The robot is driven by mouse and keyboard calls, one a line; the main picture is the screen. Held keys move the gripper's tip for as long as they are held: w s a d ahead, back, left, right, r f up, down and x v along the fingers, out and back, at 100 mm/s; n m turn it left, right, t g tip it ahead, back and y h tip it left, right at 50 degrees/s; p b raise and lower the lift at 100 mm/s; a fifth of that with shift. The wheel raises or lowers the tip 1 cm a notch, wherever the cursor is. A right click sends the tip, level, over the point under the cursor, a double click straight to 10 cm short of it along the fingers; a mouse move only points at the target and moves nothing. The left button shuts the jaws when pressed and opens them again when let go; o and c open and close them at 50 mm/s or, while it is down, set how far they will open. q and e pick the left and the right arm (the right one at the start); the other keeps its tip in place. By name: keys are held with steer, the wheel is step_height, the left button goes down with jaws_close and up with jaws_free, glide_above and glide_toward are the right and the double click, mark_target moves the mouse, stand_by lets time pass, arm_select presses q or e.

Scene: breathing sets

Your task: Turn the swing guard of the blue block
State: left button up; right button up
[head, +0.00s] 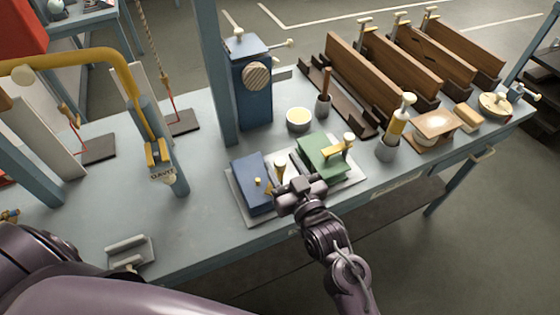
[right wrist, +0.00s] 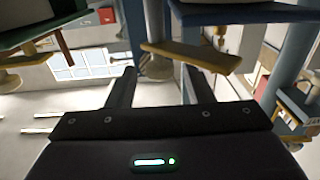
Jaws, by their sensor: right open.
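The blue block (head: 250,185) stands on a pale base plate (head: 236,206) at the front of the bench. Its swing guard, a tan bar (head: 280,170), shows at the block's right side, partly hidden by my gripper. In the right wrist view the guard bar (right wrist: 195,56) runs from a round post (right wrist: 157,66) toward the blue block (right wrist: 240,14). My right gripper (head: 288,186) is over the plate's front, beside the blue block. In the wrist view its two fingers are apart, close to the bar; I cannot tell whether they touch it. My left gripper is out of view.
The green block (head: 320,156) with its own guard stands on the plate's right. Behind are a tall blue post box (head: 252,90) and a cream bowl (head: 299,119). A grey pestle cup (head: 386,149) is at right. Bare bench (head: 215,215) lies left of the plate.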

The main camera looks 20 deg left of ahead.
mark_target(282, 167)
steer(key=b+v, duration=0.1)
steer(key=v, duration=0.3)
steer(key=shift+s+d+f, duration=0.1)
steer(key=shift+s+d, duration=0.1)
steer(key=shift+s, duration=0.1)
steer(key=shift+s+d, duration=0.4)
steer(key=shift+d, duration=0.05)
